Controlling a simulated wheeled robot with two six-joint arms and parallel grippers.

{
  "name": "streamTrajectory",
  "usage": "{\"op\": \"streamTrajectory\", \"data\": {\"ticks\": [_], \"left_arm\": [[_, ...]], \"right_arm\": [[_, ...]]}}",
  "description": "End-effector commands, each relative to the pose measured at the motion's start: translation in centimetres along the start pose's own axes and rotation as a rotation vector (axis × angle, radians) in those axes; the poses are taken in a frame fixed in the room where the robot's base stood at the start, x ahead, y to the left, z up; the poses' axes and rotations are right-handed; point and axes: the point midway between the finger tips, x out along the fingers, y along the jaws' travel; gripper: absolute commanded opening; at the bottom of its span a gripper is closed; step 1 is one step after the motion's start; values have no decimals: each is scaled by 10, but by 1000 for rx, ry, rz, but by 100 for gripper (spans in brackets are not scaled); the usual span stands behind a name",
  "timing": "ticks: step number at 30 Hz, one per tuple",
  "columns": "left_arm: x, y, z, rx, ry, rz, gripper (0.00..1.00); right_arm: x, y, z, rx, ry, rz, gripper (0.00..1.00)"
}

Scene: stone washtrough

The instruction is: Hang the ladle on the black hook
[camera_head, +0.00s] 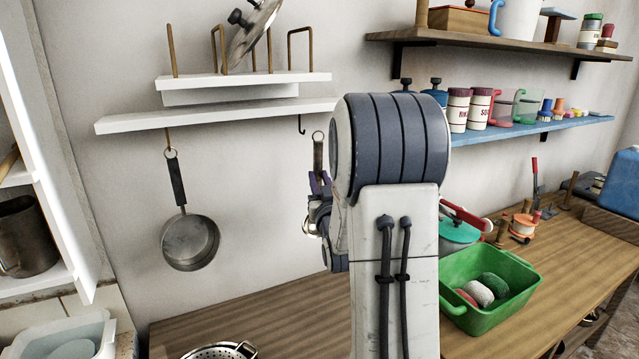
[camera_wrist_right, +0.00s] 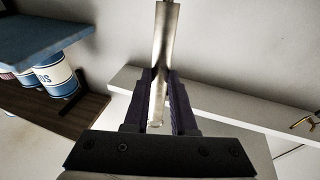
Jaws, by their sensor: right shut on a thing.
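The ladle (camera_head: 318,155) is upright in my right gripper (camera_head: 319,184), with the ring at its handle's top just right of the black hook (camera_head: 302,125) and slightly below it. The ring and hook look apart; their depth gap is hard to judge. The hook hangs under the lower white shelf (camera_head: 215,115). In the right wrist view the ladle's metal handle (camera_wrist_right: 166,38) stands between the two dark fingers of the gripper (camera_wrist_right: 158,105), which are shut on it. The ladle's lower part is mostly hidden by my right arm. My left gripper is not in view.
A pan (camera_head: 190,241) hangs left of the hook under the same shelf. A pot lid (camera_head: 254,28) leans in the rack above. The blue shelf (camera_head: 560,125) with jars is at right. A green bin (camera_head: 490,283) and a colander (camera_head: 220,351) are on the wooden counter (camera_head: 285,305).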

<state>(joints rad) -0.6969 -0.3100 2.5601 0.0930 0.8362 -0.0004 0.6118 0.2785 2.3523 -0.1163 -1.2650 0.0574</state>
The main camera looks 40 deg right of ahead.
Motion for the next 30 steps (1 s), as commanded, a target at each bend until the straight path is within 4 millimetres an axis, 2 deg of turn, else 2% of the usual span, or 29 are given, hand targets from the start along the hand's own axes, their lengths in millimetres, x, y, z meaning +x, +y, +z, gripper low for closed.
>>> {"op": "streamTrajectory", "data": {"ticks": [30], "left_arm": [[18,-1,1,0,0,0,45]], "right_arm": [[58,-17,16,0,0,-1,0]]}}
